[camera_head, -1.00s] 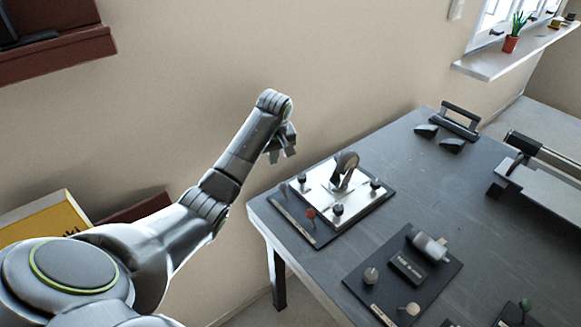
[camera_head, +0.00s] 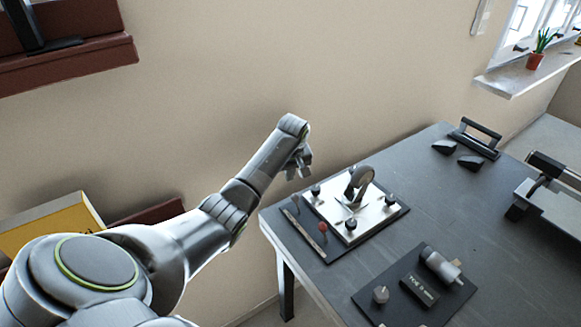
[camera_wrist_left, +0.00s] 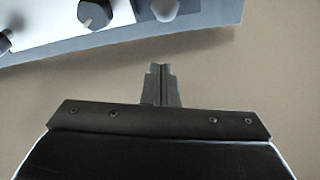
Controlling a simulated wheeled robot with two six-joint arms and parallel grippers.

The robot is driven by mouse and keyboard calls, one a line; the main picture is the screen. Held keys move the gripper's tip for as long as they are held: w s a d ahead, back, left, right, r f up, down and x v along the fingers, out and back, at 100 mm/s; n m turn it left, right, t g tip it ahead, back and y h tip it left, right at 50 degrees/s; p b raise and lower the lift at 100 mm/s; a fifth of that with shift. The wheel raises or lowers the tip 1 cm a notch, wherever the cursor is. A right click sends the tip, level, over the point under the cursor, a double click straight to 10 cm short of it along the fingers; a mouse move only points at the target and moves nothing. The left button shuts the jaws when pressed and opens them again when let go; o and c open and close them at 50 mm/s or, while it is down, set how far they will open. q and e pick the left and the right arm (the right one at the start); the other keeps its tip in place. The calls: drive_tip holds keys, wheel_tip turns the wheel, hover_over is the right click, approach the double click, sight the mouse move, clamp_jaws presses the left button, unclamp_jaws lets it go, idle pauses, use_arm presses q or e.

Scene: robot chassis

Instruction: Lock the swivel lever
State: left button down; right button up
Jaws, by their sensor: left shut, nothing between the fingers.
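A grey curved metal lever (camera_head: 361,183) stands up from the middle of a pale metal plate (camera_head: 330,207) in the head view. The plate has black knobs at its corners and sits on a dark base at the table's near left corner. Whether this lever is the swivel lever, I cannot tell for certain. My left gripper (camera_head: 300,173) is shut and empty, in the air left of the plate and apart from it. In the left wrist view its closed fingers (camera_wrist_left: 160,70) point at bare wall, with the plate's edge and a black knob (camera_wrist_left: 95,14) above. My right gripper is out of view.
A red-tipped pin (camera_head: 323,227) stands at the base's front edge. A second dark board with a cylinder (camera_head: 440,264) lies nearer on the table (camera_head: 440,200). A black handle (camera_head: 478,138) and two dark blocks are at the back. The wall is behind my arm.

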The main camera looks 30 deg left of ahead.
sight(296, 201)
use_arm(q)
drive_tip(key=x, duration=0.4)
drive_tip(key=shift+d, duration=0.1)
drive_tip(key=shift+s+d+r+p, duration=0.15)
drive_tip(key=shift+s+d+p, duration=0.35)
drive_tip(key=shift+d, duration=0.05)
drive_tip(key=shift+s+d+r+p, duration=0.15)
drive_tip(key=shift+s+d+p, duration=0.35)
drive_tip(key=shift+d, duration=0.1)
drive_tip(key=shift+s+d, duration=0.25)
drive_tip(key=shift+d, duration=0.05)
